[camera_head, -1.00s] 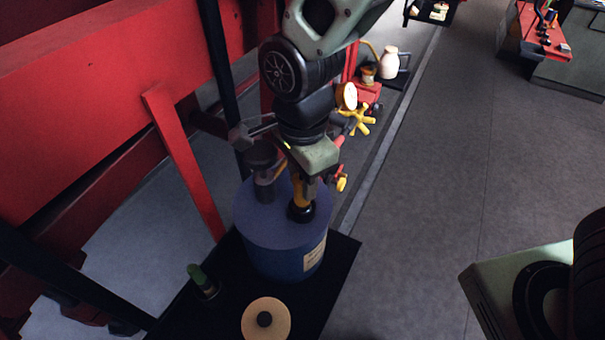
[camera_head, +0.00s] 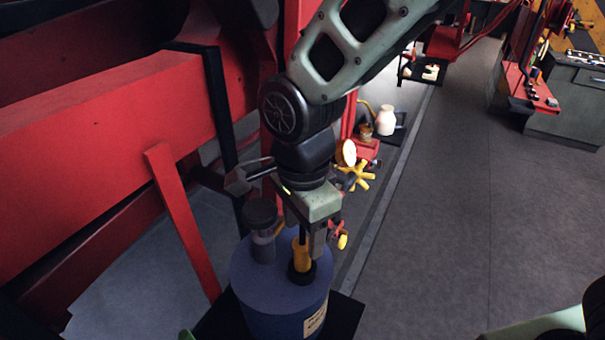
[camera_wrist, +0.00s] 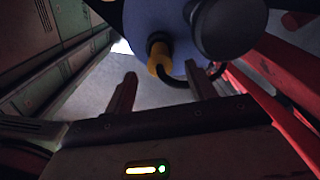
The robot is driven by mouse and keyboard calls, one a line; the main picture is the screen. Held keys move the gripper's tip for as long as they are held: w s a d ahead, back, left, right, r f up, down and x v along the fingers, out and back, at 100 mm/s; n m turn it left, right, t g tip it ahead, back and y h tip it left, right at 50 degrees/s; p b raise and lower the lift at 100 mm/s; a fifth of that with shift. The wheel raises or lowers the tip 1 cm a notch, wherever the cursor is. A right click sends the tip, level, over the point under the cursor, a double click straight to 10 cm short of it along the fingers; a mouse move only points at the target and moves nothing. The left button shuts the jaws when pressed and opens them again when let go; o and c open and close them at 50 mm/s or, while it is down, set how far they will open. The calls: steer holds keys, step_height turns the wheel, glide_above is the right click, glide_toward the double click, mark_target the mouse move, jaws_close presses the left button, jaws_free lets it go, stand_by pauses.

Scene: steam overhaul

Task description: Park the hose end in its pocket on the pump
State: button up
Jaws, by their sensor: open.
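The pump is a dark grey cylinder (camera_head: 262,240) standing on top of a blue drum (camera_head: 262,290). The yellow hose end (camera_head: 301,256) stands upright on the drum top, its lower end in a black ring-shaped pocket (camera_head: 302,275). In the wrist view the yellow hose end (camera_wrist: 160,66) sits at the black ring, and a black hose (camera_wrist: 181,82) curves from it towards the pump (camera_wrist: 230,30). My gripper (camera_head: 306,244) is open above the hose end; its two fingers show apart in the wrist view (camera_wrist: 160,70), with nothing held between them.
A red frame with a slanted red bar (camera_head: 182,220) stands left of the drum. A yellow handwheel (camera_head: 357,176) and red and yellow fittings lie behind my gripper. A white jug (camera_head: 386,120) stands farther back. The grey floor (camera_head: 440,220) at right is clear.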

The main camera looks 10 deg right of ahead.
step_height(320, 180, up, 14)
steer(key=b, duration=0.3)
steer(key=s+d+f+n+b, duration=0.2)
steer(key=s+f+n+b, duration=0.1)
steer(key=f+n, duration=0.4)
steer(key=s+d+f+n+b, duration=0.2)
steer(key=s+d+f+n, duration=0.1)
steer(key=f+n, duration=0.4)
steer(key=s+d+f+n+b, duration=0.3)
steer(key=s+f+n, duration=0.2)
steer(key=f+n, duration=0.2)
steer(key=shift+s+f+y+b, duration=0.15)
steer(key=shift+f+y+b, duration=0.2)
steer(key=shift+f, duration=0.45)
